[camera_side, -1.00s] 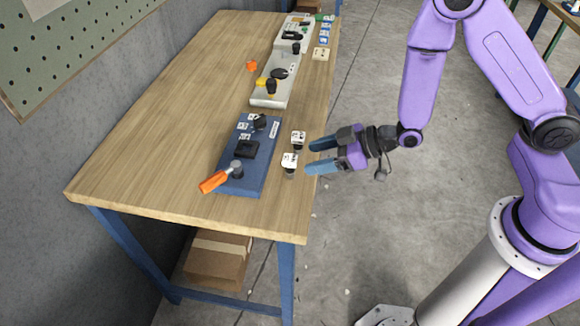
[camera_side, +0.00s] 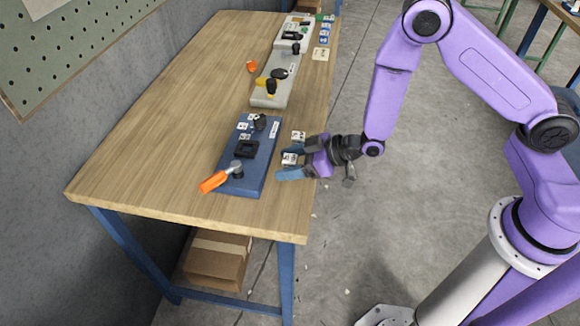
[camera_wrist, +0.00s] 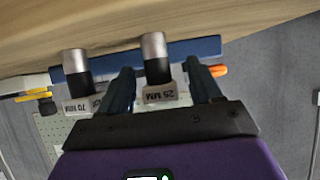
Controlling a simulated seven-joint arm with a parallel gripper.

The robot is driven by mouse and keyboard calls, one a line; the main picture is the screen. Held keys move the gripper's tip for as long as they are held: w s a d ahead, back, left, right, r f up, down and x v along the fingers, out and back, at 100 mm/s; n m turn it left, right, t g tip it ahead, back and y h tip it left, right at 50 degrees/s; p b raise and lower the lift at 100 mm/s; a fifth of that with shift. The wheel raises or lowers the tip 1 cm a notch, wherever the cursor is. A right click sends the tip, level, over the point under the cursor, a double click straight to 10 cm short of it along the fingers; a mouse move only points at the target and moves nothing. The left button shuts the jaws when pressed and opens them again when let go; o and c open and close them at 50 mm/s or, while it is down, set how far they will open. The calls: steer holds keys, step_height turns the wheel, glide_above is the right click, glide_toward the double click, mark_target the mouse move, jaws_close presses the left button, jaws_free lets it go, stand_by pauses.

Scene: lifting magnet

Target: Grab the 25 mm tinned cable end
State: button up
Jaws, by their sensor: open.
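The 25 mm cable end (camera_wrist: 156,58) has a silvery tinned tip, a black sleeve and a white tag reading 25 MM. In the wrist view it stands between the two fingers of my gripper (camera_wrist: 159,68), with a visible gap on each side. In the side view its white tag (camera_side: 289,159) shows between the blue fingers of my gripper (camera_side: 284,163) at the table's right edge; its lower part is hidden. My gripper is open. A similar cable end tagged 70 MM (camera_wrist: 75,70) stands outside the fingers; its tag also shows in the side view (camera_side: 298,136).
A blue board (camera_side: 251,180) with black fittings lies just left of the gripper. An orange-handled tool (camera_side: 213,182) rests on its near end. Grey boards (camera_side: 262,98) stand farther back on the wooden table (camera_side: 170,120). The table's left half is clear.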

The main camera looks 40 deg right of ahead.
steer(key=shift+c, duration=0.3)
steer(key=c, duration=1.1)
steer(key=shift+r, duration=0.2)
